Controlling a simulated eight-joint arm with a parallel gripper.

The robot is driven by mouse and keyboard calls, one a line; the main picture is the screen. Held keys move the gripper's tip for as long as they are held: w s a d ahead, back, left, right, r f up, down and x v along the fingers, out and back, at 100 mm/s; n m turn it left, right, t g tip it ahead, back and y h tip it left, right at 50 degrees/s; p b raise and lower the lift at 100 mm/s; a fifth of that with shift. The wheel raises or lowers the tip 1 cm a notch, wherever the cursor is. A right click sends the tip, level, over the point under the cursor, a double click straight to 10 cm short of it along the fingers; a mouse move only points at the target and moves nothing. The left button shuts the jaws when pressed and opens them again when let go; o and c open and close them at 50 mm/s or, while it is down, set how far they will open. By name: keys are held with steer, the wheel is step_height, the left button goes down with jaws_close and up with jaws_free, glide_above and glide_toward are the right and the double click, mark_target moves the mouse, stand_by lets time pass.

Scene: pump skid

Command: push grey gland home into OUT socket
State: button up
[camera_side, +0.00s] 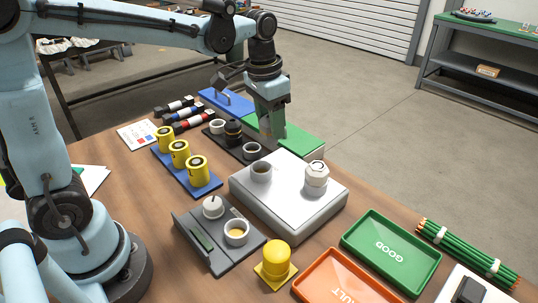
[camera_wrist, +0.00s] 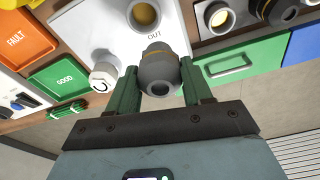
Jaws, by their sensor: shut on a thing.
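My gripper (camera_wrist: 160,82) is shut on the grey gland (camera_wrist: 158,66), which sits between its two green fingers with a thin yellow ring around it. The OUT socket (camera_wrist: 143,15) is a round grey collar on the white block, with a yellowish inside. In the wrist view the gland is apart from the socket in the picture. In the side view my gripper (camera_side: 272,126) hangs above the back edge of the white block (camera_side: 270,205), behind the open socket (camera_side: 261,171). The gland is hard to make out there.
A white cap (camera_side: 316,176) stands on the block's right. A dark rack (camera_side: 232,140) with cups and a dark gland lies behind it, beside a green box (camera_side: 300,140). Yellow cans (camera_side: 198,171) stand left. Green (camera_side: 391,252) and orange trays (camera_side: 345,282) lie in front right.

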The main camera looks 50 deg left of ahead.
steer(key=shift+s, duration=0.1)
steer(key=shift+s+d+f, duration=0.2)
steer(key=shift+s+f, duration=0.55)
steer(key=shift+s, duration=0.1)
steer(key=shift+s+d+f, duration=0.2)
steer(key=shift+s+f, duration=0.55)
steer(key=shift+s, duration=0.05)
steer(key=shift+f, duration=1.7)
stand_by(0.5)
steer(key=o, duration=1.2)
steer(key=shift+o, duration=0.2)
steer(key=shift+r, duration=0.1)
step_height(320, 180, up, 12)
steer(key=s, duration=0.1)
steer(key=shift+s+a, duration=0.15)
steer(key=shift+s, duration=0.1)
